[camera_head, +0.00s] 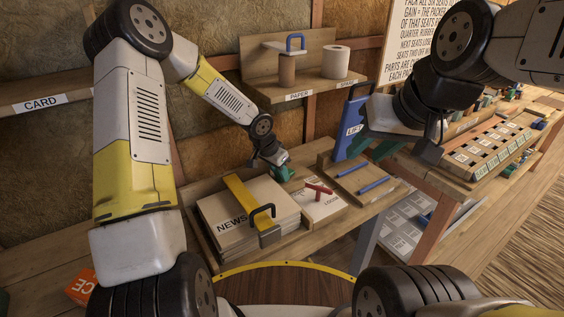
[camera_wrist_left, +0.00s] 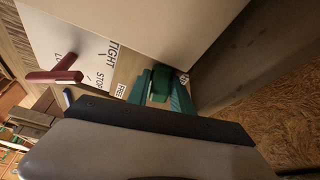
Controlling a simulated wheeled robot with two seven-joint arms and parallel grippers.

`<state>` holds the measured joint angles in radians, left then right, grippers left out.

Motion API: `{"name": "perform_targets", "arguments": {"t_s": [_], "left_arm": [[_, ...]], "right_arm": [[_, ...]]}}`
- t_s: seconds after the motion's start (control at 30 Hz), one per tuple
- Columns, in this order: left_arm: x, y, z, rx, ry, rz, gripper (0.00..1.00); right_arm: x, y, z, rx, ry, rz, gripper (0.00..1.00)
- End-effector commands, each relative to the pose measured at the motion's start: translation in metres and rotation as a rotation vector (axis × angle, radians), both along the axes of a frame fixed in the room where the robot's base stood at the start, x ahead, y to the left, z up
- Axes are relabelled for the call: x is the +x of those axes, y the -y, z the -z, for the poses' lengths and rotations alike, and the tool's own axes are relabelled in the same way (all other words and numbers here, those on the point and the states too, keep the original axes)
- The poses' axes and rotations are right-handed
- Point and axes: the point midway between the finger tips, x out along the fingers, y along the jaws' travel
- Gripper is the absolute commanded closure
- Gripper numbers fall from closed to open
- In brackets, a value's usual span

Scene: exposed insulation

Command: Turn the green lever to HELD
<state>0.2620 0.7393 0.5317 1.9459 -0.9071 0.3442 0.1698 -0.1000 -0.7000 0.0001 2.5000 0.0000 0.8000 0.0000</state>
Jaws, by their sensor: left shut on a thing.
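My left gripper (camera_head: 281,174) is at the back of the bench, behind the newspaper stack, with its green fingertips low. In the left wrist view its fingers (camera_wrist_left: 168,88) are shut on the dark green lever (camera_wrist_left: 160,84), which they partly cover. A FREE label (camera_wrist_left: 120,90) shows just left of the fingers. Another label (camera_wrist_left: 183,78), mostly hidden, lies right beside them; I cannot read it. My right gripper (camera_head: 385,150) is over the right part of the bench, beside the blue LIFT piece; its finger gap is unclear.
A red lever (camera_head: 318,189) stands on a white panel, which also shows in the wrist view (camera_wrist_left: 80,45). The newspaper stack (camera_head: 225,225) has a yellow strap (camera_head: 243,200). Blue rods (camera_head: 372,185) lie on a wooden tray. The blue LIFT piece (camera_head: 353,125) stands behind them. A shelf (camera_head: 300,88) holds a paper roll.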

Motion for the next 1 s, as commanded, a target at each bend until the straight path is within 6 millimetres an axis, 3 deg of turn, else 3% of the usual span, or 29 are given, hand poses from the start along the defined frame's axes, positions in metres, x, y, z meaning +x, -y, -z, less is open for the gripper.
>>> {"name": "perform_targets", "arguments": {"t_s": [0.27, 0.3, 0.37, 0.73, 1.0], "left_arm": [[0.001, 0.000, -0.001, 0.000, 0.001, 0.007, 1.00], [0.001, 0.000, -0.001, 0.000, 0.001, 0.006, 0.71], [0.001, 0.000, -0.001, 0.000, 0.001, 0.006, 0.64], [0.000, -0.002, -0.005, 0.000, 0.001, 0.005, 0.64], [-0.012, -0.014, -0.046, 0.000, 0.004, 0.003, 0.64]], "right_arm": [[0.000, 0.000, 0.000, 0.000, 0.000, 0.000, 0.64], [0.000, 0.000, 0.000, 0.000, 0.000, 0.000, 0.64], [0.000, 0.000, 0.000, 0.000, 0.000, 0.000, 0.64], [0.000, 0.000, 0.000, 0.000, 0.000, 0.000, 0.64], [0.000, 0.000, 0.000, 0.000, 0.000, 0.000, 0.64]]}}
